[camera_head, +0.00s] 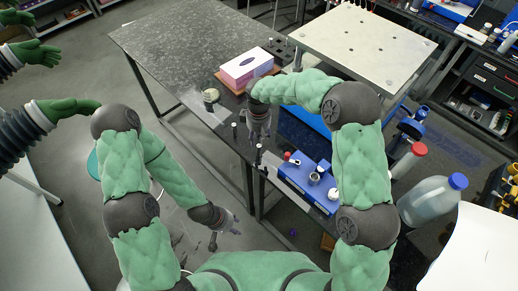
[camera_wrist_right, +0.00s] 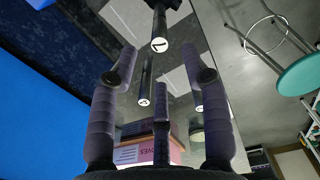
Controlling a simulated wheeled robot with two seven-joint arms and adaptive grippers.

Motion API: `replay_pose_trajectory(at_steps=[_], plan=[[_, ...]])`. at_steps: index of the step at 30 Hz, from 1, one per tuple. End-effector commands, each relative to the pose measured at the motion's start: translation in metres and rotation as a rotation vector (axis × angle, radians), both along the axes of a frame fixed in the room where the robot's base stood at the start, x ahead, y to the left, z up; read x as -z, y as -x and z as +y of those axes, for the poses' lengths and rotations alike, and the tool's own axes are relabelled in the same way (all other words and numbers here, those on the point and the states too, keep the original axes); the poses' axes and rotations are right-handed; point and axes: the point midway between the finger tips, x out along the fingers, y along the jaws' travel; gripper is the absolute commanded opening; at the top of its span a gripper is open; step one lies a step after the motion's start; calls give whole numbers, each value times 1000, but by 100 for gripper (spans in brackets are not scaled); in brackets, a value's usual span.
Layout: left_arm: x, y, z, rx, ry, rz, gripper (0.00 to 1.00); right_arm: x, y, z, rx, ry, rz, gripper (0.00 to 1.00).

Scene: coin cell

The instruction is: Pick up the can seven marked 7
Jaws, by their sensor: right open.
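In the right wrist view, the can seven (camera_wrist_right: 160,43), a slim black cylinder with a white end disc bearing a 7-like mark, is at top centre. It is beyond my fingertips, between them in the picture and apart from them. My right gripper (camera_wrist_right: 160,75) is open and empty. In the head view, my right gripper (camera_head: 258,138) points down over the table's near edge, among small dark cans. My left gripper (camera_head: 228,222) hangs low, off the table, its finger opening too small to judge.
More black cans with white discs (camera_wrist_right: 144,101) (camera_wrist_right: 199,108) stand close by. A pink glove box (camera_head: 247,66) and a round jar (camera_head: 210,96) lie further back. A blue case (camera_head: 308,182) is to the right. The table's far left (camera_head: 170,45) is clear.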

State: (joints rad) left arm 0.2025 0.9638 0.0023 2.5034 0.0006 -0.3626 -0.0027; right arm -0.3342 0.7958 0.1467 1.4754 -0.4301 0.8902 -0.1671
Motion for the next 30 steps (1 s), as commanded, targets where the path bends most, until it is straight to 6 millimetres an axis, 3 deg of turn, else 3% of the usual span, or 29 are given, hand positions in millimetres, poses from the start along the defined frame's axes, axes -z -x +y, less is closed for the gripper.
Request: replay_pose_trajectory(at_steps=[4, 13, 21, 29, 30], plan=[[2, 0, 0, 0, 0, 1, 40, 24, 1, 0, 0, 1, 3, 47], [2, 0, 0, 0, 0, 0, 40, 46, 2, -1, 0, 0, 1, 47], [3, 0, 0, 0, 0, 0, 40, 82, 4, -1, 0, 0, 1, 47], [3, 0, 0, 0, 0, 0, 40, 87, 4, -1, 0, -1, -1, 47], [3, 0, 0, 0, 0, 0, 40, 87, 4, -1, 0, -1, -1, 42]])
